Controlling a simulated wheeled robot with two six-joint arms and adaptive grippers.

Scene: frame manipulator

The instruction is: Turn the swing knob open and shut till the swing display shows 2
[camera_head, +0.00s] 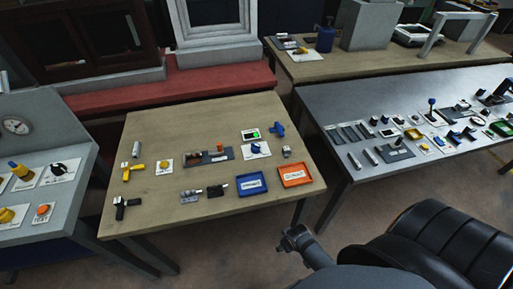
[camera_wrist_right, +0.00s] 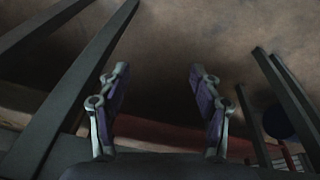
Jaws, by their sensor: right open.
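A white plate with a dark knob (camera_head: 257,149) lies at the right of the wooden table. Just behind it is a small white panel with a dark screen and a green spot (camera_head: 251,134); no number on it can be read. Another dark knob on a white plate (camera_head: 62,170) sits on the grey console at the left. The labels are too small to tell which is the swing knob. My right gripper (camera_wrist_right: 160,95) is open and empty, over the floor by table legs, away from both knobs. Its fingers are hard to make out in the head view. My left gripper is out of view.
The wooden table (camera_head: 150,218) also holds a blue tray (camera_head: 252,184), an orange tray (camera_head: 295,175), a yellow tool (camera_head: 131,171) and a black tool (camera_head: 126,206). A grey table (camera_head: 345,105) with many small items stands at the right. Bare floor lies between the tables.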

